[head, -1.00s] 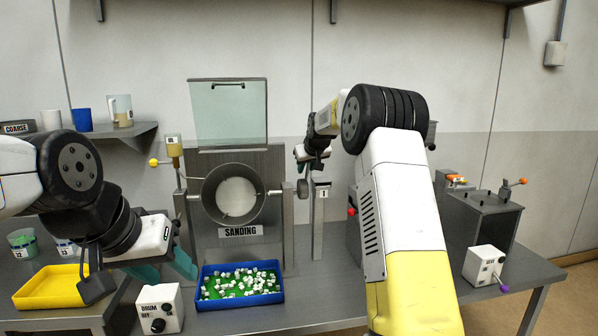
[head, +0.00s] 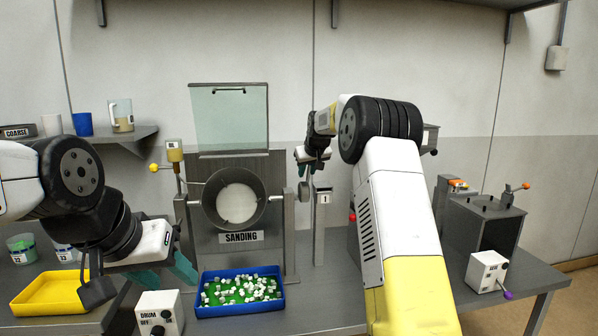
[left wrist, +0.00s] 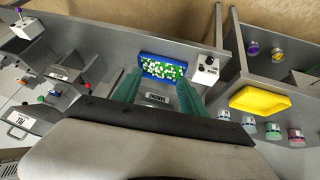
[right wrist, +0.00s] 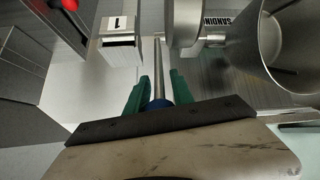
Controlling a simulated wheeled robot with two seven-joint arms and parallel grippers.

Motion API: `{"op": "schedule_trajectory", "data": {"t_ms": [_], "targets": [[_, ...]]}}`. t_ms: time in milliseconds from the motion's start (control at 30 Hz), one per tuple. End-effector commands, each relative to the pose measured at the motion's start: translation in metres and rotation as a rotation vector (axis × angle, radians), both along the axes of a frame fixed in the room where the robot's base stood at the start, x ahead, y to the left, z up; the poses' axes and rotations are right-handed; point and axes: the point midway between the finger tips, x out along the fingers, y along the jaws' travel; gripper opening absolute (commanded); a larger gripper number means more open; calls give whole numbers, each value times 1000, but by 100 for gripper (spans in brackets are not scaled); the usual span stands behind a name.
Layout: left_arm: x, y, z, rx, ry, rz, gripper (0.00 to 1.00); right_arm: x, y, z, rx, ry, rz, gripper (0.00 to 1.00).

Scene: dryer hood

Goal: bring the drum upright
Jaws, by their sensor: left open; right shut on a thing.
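The metal drum (head: 235,200) hangs between two posts above the SANDING sign, its open mouth facing me. It also shows at the upper right of the right wrist view (right wrist: 290,40). My right gripper (head: 309,166) is at the right post. In the right wrist view it is shut on a slim metal lever (right wrist: 157,70) with a blue end, between its green fingers. My left gripper (head: 170,272) is open and empty, left of the blue tray and in front of the drum stand.
A blue tray (head: 203,295) of white pieces on green stands below the drum. A DRUM control box (head: 160,313) is at front left, a yellow tray (head: 50,292) farther left. A post marked 1 (head: 322,225) and a grey box (head: 480,225) stand to the right.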

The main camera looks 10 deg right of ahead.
Motion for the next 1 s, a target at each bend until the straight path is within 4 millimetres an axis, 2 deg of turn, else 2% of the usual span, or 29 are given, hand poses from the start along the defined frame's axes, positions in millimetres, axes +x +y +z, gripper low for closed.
{"op": "schedule_trajectory", "data": {"t_ms": [667, 767, 867, 900, 967, 1000], "targets": [[0, 0, 0, 0, 0, 0, 50, 0, -1, -6, -2, 8, -2, 0], [3, -1, 0, -3, -3, 3, 30, 0, -2, -6, -2, 8, -2, 0], [17, -4, 3, -20, -26, 23, 11, 0, -1, -6, -2, 9, -2, 0], [28, -6, 5, -34, -41, 40, 3, 0, -1, -6, -2, 9, -2, 0], [49, -11, 9, -63, -73, 70, 0, 0, -1, -6, -2, 9, -2, 0], [66, -15, 12, -86, -100, 94, 0, 0, -2, -6, -2, 9, -1, 0]]}}
